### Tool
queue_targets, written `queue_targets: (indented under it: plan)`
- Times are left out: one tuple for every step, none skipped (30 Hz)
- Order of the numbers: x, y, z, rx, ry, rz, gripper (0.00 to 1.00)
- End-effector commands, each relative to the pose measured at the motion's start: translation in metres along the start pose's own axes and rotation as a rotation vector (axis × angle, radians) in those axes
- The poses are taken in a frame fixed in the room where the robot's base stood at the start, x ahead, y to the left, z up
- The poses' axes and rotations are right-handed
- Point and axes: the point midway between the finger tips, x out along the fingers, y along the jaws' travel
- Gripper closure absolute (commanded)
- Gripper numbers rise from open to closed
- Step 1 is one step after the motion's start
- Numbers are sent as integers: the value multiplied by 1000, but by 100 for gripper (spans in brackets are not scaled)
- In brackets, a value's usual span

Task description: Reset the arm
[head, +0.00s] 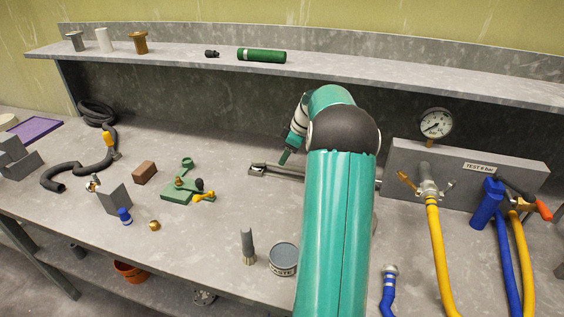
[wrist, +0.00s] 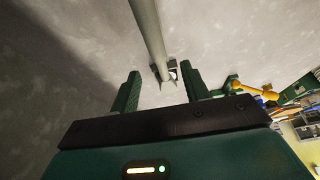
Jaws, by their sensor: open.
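My gripper (head: 285,157) hangs over the bench at mid-picture in the head view, at the end of my teal arm. In the wrist view my gripper (wrist: 162,72) is open, its two dark green fingers apart with nothing held. A long grey metal rod (wrist: 149,28) runs down the wrist picture towards the gap between the fingers and ends at a small forked piece. I cannot tell how far below the fingers it is. In the head view the grey rod (head: 287,170) lies low over the bench, with a block (head: 257,169) at its left end; my arm hides part of it.
A test panel with a gauge (head: 435,123) and hoses stands right. A green fixture (head: 184,191), a brown block (head: 145,172) and a black hose (head: 85,173) lie left. A grey tin (head: 284,258) and a brush (head: 248,243) stand in front. A shelf (head: 340,72) runs behind.

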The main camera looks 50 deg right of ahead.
Motion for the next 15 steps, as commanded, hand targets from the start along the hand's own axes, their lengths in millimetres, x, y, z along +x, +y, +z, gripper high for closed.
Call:
queue_targets:
  plan:
    - [-8,1,0,0,0,3,54]
    - [-11,1,0,0,0,3,54]
    - [-14,0,0,0,0,2,54]
    - [-16,0,0,0,0,1,54]
    - [-17,0,0,0,0,0,54]
    - [-18,0,0,0,0,0,54]
    - [-18,0,0,0,0,0,54]
    - [-18,0,0,0,0,0,54]
    - [-18,0,0,0,0,0,54]
    - [-18,0,0,0,0,0,54]
    - [-18,0,0,0,0,0,54]
    - [-18,0,0,0,0,0,54]
    - [-18,0,0,0,0,0,54]
    - [-18,0,0,0,0,0,54]
    - [-18,0,0,0,0,0,54]
